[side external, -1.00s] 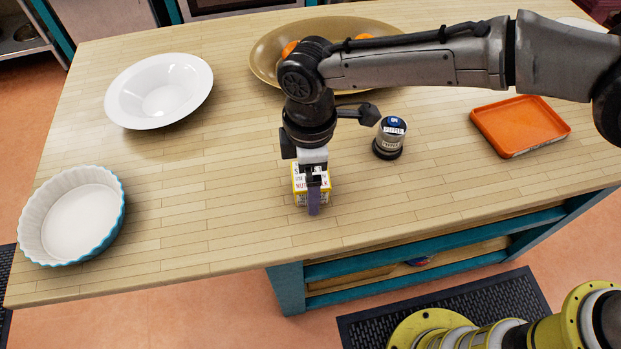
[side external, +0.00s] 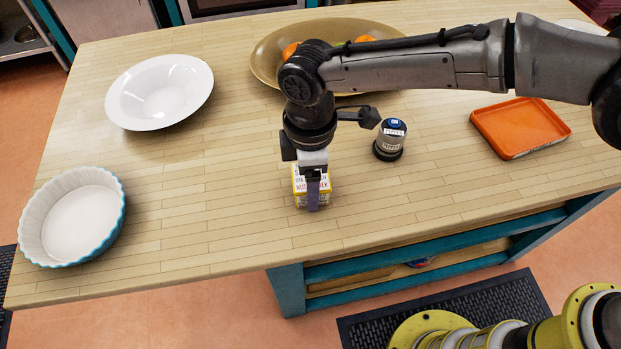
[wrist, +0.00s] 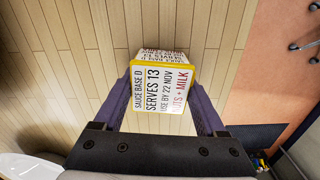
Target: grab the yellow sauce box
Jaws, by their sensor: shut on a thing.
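The yellow sauce box (side external: 299,186), a small white and yellow carton with black and red print, is at the middle of the wooden counter near its front edge. My gripper (side external: 313,198) points down over it and partly hides it. In the wrist view the box (wrist: 160,88) sits between the two purple fingers of my gripper (wrist: 160,112), which are shut on its sides. The box looks upright. I cannot tell whether its base touches the counter.
A pepper container (side external: 390,139) stands right of the box. An orange tray (side external: 520,128) is farther right. A large tan bowl (side external: 262,65) with oranges is behind. A white bowl (side external: 160,92) and a fluted dish (side external: 72,216) are at left. The counter left of the box is clear.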

